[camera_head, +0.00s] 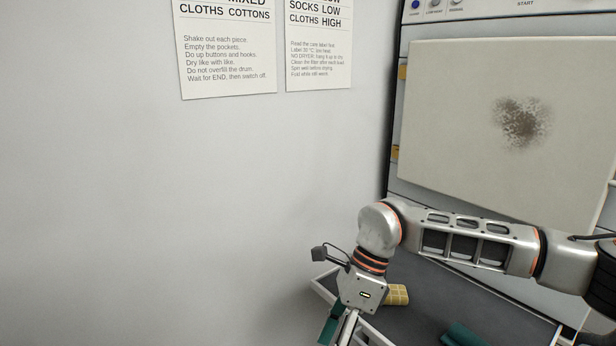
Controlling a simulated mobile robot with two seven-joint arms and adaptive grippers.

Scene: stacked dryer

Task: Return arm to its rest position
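My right arm (470,243) reaches in from the right edge, across the front of the dryer, and bends down at its wrist. Its gripper (342,328) points downward at the bottom edge, over the left end of a dark grey surface. A dark green piece shows at the gripper's fingers; I cannot tell whether it is part of the gripper or something held. The fingertips are cut off by the frame, so open or shut is unclear. My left gripper is not in view.
The dryer's beige front panel (465,140), with a dark smudge, stands behind my arm. A yellow checked cloth (397,294) and a teal cloth (463,335) lie on the light-rimmed dark surface (420,312). Two notices (228,55) (318,50) hang on the bare wall.

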